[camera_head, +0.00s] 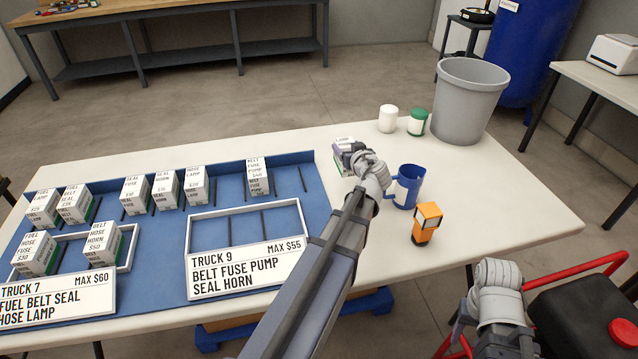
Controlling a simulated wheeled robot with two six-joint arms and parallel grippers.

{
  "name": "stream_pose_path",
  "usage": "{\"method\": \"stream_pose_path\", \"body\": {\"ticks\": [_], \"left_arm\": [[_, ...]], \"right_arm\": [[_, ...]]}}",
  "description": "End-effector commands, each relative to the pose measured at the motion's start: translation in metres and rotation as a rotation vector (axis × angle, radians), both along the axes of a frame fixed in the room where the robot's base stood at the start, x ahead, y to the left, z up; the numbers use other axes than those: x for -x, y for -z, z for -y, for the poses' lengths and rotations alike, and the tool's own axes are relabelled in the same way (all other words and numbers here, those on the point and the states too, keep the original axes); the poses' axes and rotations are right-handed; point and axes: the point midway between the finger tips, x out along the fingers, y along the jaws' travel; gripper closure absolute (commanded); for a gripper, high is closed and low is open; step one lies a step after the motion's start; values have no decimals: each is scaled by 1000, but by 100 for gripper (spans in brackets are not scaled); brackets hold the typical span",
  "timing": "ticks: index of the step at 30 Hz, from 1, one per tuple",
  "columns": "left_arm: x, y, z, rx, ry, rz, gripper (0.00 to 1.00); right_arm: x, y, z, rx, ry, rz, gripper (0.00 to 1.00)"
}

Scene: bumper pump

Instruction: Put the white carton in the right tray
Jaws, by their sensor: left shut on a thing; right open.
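A white carton (342,142) with print that seems to read LAMP is at the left gripper's tip, right of the blue mat. My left gripper (354,157) is shut on it and partly hides it; I cannot tell whether the carton touches the table. The right tray (303,225) is a white-rimmed frame with dividers on the mat, behind a sign reading TRUCK 9, MAX $55, BELT FUSE PUMP SEAL HORN. It looks empty. My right gripper (497,278) is open at the lower right, beyond the table's edge; its fingertips are hard to make out.
Several labelled white cartons (165,189) stand along the mat's back. The left tray (128,262), behind the TRUCK 7 sign, holds cartons. A blue mug (408,187), orange object (427,223), white cup (388,118), green-topped jar (417,122) and grey bin (470,100) stand at the right.

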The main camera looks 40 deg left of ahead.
Motion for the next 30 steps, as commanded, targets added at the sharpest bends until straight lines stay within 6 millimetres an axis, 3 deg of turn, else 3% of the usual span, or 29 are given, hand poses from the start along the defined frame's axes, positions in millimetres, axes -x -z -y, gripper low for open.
{"method": "stream_pose_path", "body": {"ticks": [1, 9, 18, 27, 30], "left_arm": [[0, 12, 0, -1, 0, 0, 100], [0, 52, 0, -1, 1, 0, 100], [0, 57, 0, -1, 1, 0, 100], [0, 91, 0, -1, 1, 0, 100], [0, 94, 0, -1, 1, 0, 100]], "right_arm": [[0, 12, 0, 0, 0, 0, 50], [0, 52, 0, 0, 0, 0, 50], [0, 57, 0, 0, 0, 0, 50], [0, 91, 0, 0, 0, 0, 50], [0, 94, 0, 0, 0, 0, 50]]}}
